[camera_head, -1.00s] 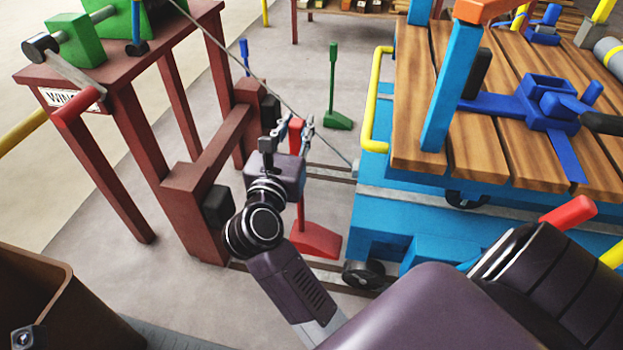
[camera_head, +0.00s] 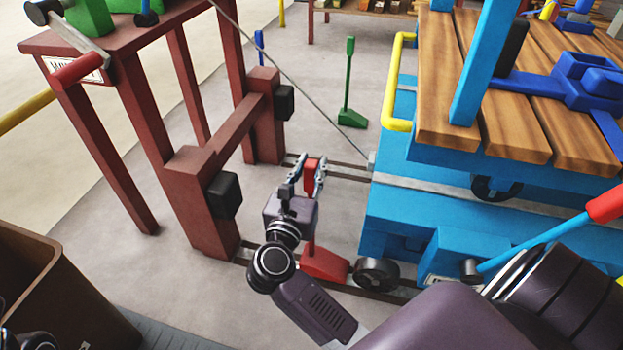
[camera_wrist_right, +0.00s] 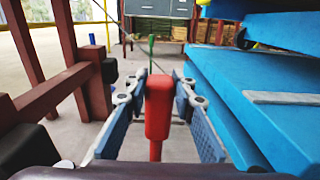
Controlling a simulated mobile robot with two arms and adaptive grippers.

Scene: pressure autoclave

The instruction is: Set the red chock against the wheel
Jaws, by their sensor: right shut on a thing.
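The red chock has a wedge base (camera_head: 325,263) and an upright handle with a red grip, which fills the middle of the wrist view (camera_wrist_right: 158,105). My right gripper (camera_head: 307,175) is shut on that handle, one finger on each side. The base is low at the near rail, just left of the blue cart's small dark wheel (camera_head: 378,273). In the head view wedge and wheel look very close; I cannot tell whether they touch. The wrist view hides the base and the wheel.
The blue cart (camera_head: 400,215) with a wooden deck stands at the right. A dark red frame with black buffers (camera_head: 224,195) stands left of the chock. A cable runs down to the cart. A green long-handled chock (camera_head: 350,117) stands farther back. A brown bin (camera_head: 50,290) is at lower left.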

